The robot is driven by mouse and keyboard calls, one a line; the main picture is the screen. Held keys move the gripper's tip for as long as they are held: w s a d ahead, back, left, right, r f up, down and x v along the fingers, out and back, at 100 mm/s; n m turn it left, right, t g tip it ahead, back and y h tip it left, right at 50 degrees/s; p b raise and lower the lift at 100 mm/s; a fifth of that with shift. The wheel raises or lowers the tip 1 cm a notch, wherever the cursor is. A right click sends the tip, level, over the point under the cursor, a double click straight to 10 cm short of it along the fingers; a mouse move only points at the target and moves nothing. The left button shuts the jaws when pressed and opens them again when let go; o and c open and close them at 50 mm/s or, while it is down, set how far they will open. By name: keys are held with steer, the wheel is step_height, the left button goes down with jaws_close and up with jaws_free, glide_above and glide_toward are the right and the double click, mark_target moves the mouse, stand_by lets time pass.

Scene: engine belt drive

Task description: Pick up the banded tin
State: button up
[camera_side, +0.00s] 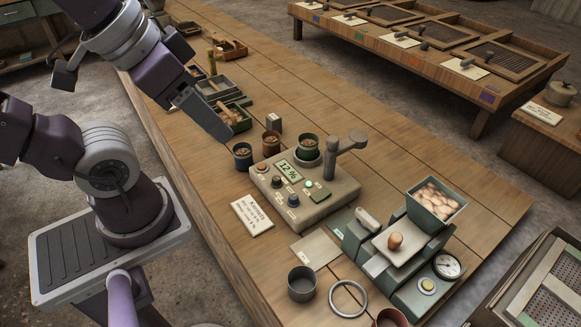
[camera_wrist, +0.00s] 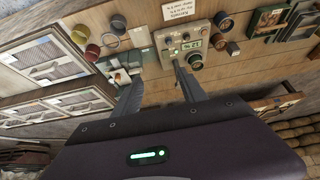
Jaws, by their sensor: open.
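Several small tins show, and I cannot tell for sure which is the banded one. A dark blue tin (camera_side: 242,157) and a brown tin (camera_side: 271,144), both with brownish contents, stand left of the moisture meter (camera_side: 300,195). A green tin (camera_side: 309,148) sits on the meter. A grey tin (camera_side: 302,284) stands at the front, and a red tin (camera_side: 391,318) is cut off by the lower edge. The red tin (camera_wrist: 80,34) and an olive-yellow tin (camera_wrist: 92,52) show in the wrist view. My gripper (camera_wrist: 157,73) is open and empty, above the bench, its fingers apart.
A scale (camera_side: 395,245) with a hopper stands at the right. A metal ring (camera_side: 348,298) lies near the grey tin. A label card (camera_side: 252,215) lies left of the meter. A lever (camera_side: 345,145) rises beside the green tin. Trays (camera_side: 232,118) line the bench behind.

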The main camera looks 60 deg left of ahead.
steer(key=shift+o, duration=0.4)
steer(key=o, duration=0.4)
steer(key=shift+c, duration=0.2)
steer(key=m+g, duration=0.6)
steer(key=m, duration=1.8)
glide_above(308, 140)
steer(key=s+d, duration=0.1)
steer(key=d, duration=0.1)
step_height(308, 140, down, 22)
steer(key=shift+s+f, duration=0.2)
steer(key=shift+f, duration=0.05)
step_height(308, 140, down, 7)
steer(key=shift+r, duration=0.15)
steer(key=shift+c, duration=0.2)
